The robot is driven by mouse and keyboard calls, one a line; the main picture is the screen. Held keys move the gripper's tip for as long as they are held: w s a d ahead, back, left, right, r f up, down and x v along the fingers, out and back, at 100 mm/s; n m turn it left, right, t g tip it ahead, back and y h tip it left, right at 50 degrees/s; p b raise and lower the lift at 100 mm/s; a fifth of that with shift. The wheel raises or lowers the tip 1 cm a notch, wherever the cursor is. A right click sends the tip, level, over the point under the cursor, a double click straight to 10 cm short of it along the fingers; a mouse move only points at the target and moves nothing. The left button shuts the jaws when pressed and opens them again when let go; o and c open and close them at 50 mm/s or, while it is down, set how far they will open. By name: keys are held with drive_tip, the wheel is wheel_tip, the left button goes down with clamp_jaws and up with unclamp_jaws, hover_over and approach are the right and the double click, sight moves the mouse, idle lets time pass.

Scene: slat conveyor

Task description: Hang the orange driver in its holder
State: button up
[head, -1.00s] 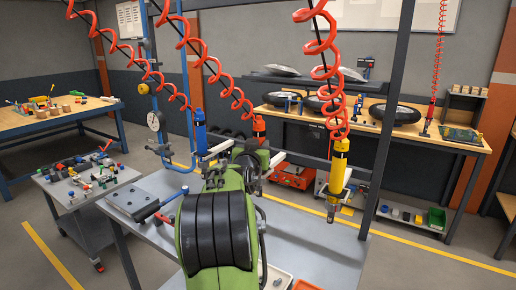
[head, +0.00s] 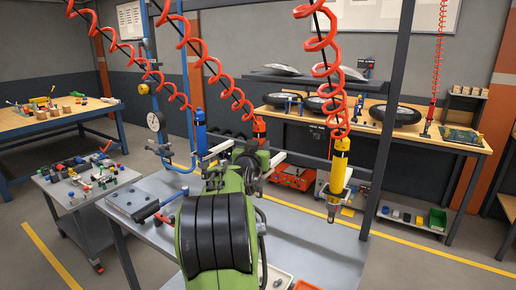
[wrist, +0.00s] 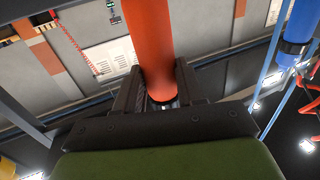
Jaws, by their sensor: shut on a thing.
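The orange driver (head: 259,127) hangs from a red coiled hose, upright, behind my green arm in the head view. In the wrist view the orange driver (wrist: 149,45) stands between the two dark fingers of my gripper (wrist: 158,92), which is shut on it. In the head view my gripper (head: 252,154) is mostly hidden by my own arm, and so is the driver's lower end. A pale bracket (head: 278,158) shows just right of my gripper; I cannot tell whether it is the orange driver's holder or whether the driver touches it.
A blue driver (head: 200,132) hangs to the left and a yellow driver (head: 339,165) sits in a holder to the right. Upright posts and coiled hoses frame the station. The grey bench (head: 312,240) below is mostly clear on the right. A cart (head: 90,190) with small parts stands left.

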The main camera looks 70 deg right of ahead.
drive_tip(key=o, duration=1.2)
drive_tip(key=shift+c, duration=0.2)
drive_tip(key=shift+o, duration=0.4)
drive_tip(key=shift+f, duration=0.15)
drive_tip(key=s+a+b, duration=0.2)
drive_tip(key=s+a, duration=0.1)
drive_tip(key=a, duration=1.2)
drive_tip(key=shift+a+r+b, duration=0.2)
drive_tip(key=shift+a+b, duration=0.1)
drive_tip(key=shift+b, duration=0.05)
